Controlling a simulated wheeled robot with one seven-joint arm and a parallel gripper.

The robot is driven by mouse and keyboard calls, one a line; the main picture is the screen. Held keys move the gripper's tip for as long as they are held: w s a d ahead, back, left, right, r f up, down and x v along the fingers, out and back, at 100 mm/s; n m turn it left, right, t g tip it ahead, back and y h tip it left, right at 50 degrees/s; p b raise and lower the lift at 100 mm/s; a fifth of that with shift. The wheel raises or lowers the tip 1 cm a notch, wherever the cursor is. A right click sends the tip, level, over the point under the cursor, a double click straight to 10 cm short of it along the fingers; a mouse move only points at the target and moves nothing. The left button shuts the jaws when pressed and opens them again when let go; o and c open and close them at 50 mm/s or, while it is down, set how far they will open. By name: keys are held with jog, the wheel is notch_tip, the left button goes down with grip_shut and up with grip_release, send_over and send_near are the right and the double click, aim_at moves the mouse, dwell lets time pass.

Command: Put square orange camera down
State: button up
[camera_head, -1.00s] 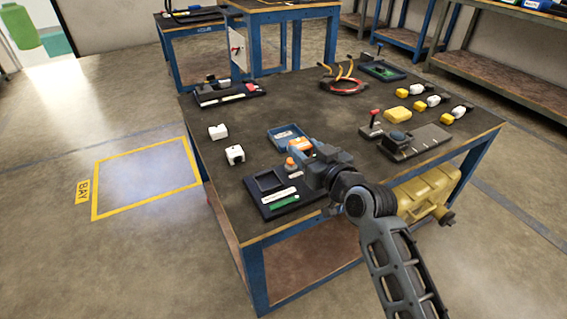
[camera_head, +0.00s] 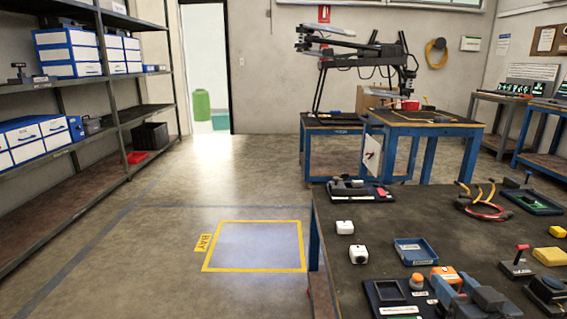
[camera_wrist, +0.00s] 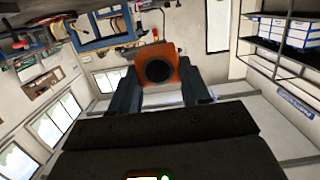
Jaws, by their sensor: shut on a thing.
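My gripper (camera_head: 452,287) is at the lower right of the head view, over the near part of the dark workbench top (camera_head: 375,212). It is shut on the square orange camera (camera_head: 446,273). In the wrist view the orange camera (camera_wrist: 160,66) sits between the two dark fingers of my gripper (camera_wrist: 160,88), its round black lens facing the view. I cannot tell whether the camera touches anything below it. A small orange-topped piece (camera_head: 418,281) stands just left of it.
A blue tray (camera_head: 415,251) lies just beyond the gripper, and a black device (camera_head: 395,296) is to its left. A yellow-outlined floor bay (camera_head: 254,246) is empty.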

jog(key=s+a+f+p, duration=0.9)
jog(key=s+a+f, duration=0.1)
jog(key=a+f, duration=0.1)
jog(key=shift+f+p, duration=0.25)
jog(key=shift+p, duration=0.1)
